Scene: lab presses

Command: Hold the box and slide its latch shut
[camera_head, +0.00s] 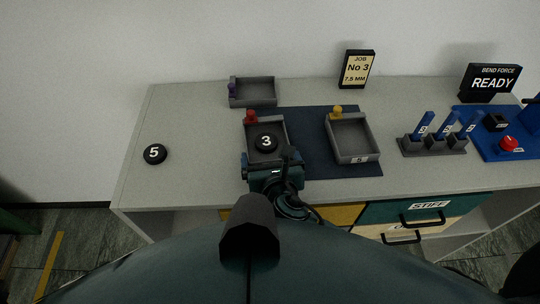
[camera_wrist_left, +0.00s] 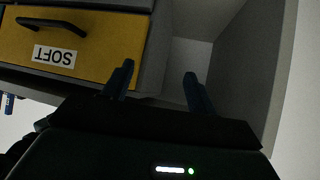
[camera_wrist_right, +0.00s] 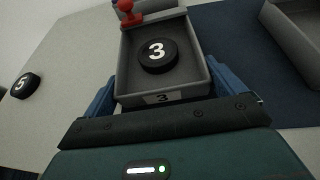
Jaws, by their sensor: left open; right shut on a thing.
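A grey open box (camera_wrist_right: 126,62) with a "3" label on its near wall holds a black puck marked 3 (camera_wrist_right: 158,56). A red-knobbed latch (camera_wrist_right: 128,10) stands at the far left corner of the box. In the head view the red knob (camera_head: 250,117) is at the box's back left. My right gripper (camera_head: 270,172) is shut on the near end of this box, with one blue finger on each side wall. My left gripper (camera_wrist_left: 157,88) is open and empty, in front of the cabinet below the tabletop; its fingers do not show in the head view.
A box with a yellow knob (camera_head: 375,140) stands to the right on the dark blue mat (camera_head: 305,150), and one with a purple knob (camera_head: 253,104) behind. A puck marked 5 (camera_head: 155,153) lies left. A lever block (camera_head: 432,148) is right. A yellow SOFT drawer (camera_wrist_left: 75,60) is below.

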